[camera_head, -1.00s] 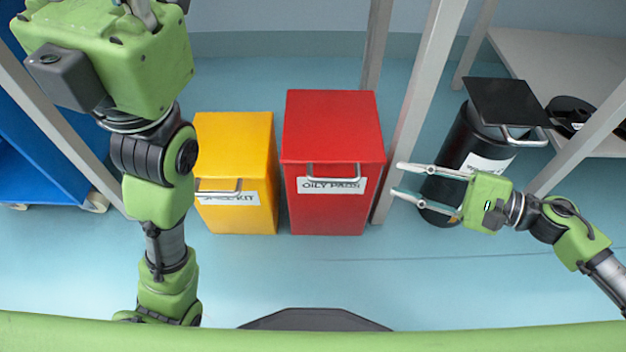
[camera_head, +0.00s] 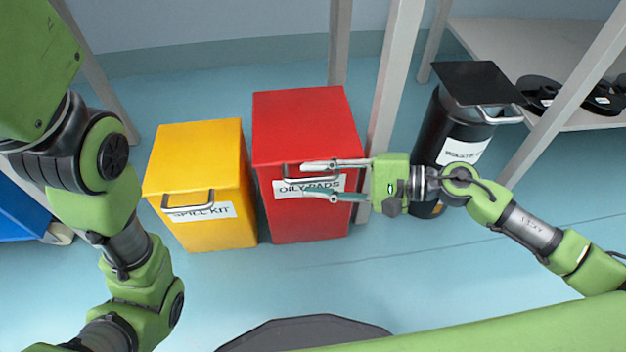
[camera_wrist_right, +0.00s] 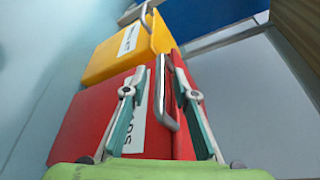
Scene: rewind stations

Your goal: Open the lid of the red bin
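The red bin (camera_head: 308,220) stands on the floor with its red lid (camera_head: 305,120) down. It has a metal handle at the front and a label reading "OILY PADS". My right gripper (camera_head: 318,180) is open in front of the bin, its fingers pointing left across the handle and label. In the right wrist view the red bin (camera_wrist_right: 92,112) lies ahead, and the handle (camera_wrist_right: 168,90) shows between the two spread fingers. I cannot tell whether the fingers touch it. My left arm comes in at the left; its gripper is out of the picture.
A yellow bin (camera_head: 215,228) labelled "SPILL KIT" stands just left of the red bin. A black bin (camera_head: 440,135) with a flat lid stands to the right, behind my right arm. Grey posts (camera_head: 395,80) rise between them. The floor in front is clear.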

